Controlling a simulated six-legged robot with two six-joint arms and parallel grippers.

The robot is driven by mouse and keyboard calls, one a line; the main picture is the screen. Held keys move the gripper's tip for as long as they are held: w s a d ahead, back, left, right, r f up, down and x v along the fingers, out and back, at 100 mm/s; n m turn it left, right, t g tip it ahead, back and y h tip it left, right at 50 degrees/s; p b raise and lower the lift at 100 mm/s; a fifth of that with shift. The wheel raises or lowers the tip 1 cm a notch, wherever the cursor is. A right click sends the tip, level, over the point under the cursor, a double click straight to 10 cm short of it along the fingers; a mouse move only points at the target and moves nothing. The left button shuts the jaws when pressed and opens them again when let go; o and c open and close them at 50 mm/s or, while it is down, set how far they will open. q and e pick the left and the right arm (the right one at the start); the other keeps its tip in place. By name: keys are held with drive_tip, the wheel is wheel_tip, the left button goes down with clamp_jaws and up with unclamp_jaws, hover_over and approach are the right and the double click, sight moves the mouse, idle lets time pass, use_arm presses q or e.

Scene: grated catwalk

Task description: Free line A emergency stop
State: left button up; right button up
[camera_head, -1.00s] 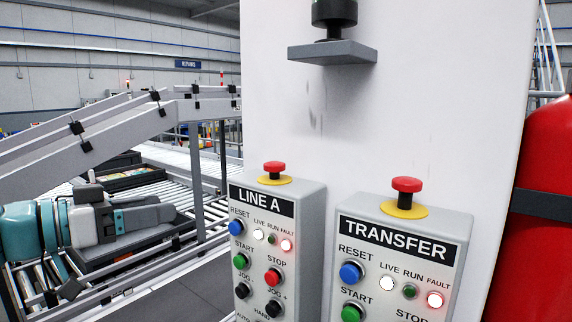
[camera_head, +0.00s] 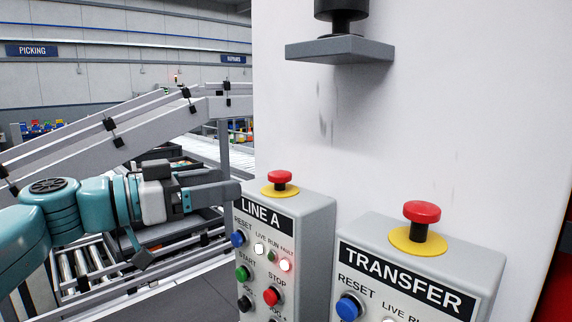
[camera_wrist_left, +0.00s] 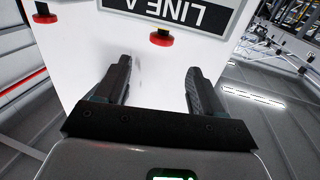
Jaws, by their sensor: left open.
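The line A emergency stop (camera_head: 280,177) is a red mushroom button on a yellow collar, on top of the grey LINE A box (camera_head: 312,235). In the left wrist view the button (camera_wrist_left: 161,38) shows ahead of the fingers, with the LINE A label (camera_wrist_left: 178,12) upside down. My left gripper (camera_head: 237,190) points right, its tips left of the button and near the box's upper left edge. Its two fingers (camera_wrist_left: 157,72) are apart with nothing between them. The button is clear of both fingers in the wrist view. My right gripper is not in view.
The TRANSFER box (camera_head: 440,250) with its own red button (camera_head: 422,212) stands to the right. A dark grey bracket (camera_head: 340,50) juts from the white column (camera_head: 450,110) above. Sloping conveyor rails (camera_head: 110,130) lie behind my left arm.

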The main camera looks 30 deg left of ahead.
sight(270, 175)
use_arm(q)
drive_tip(key=p+x, duration=0.4)
drive_tip(key=x, duration=0.7)
drive_tip(key=shift+w, duration=0.3)
drive_tip(key=shift+w+f, duration=0.1)
drive_tip(key=shift+w, duration=0.1)
drive_tip(key=shift+s, duration=0.1)
drive_tip(key=shift+d, duration=0.15)
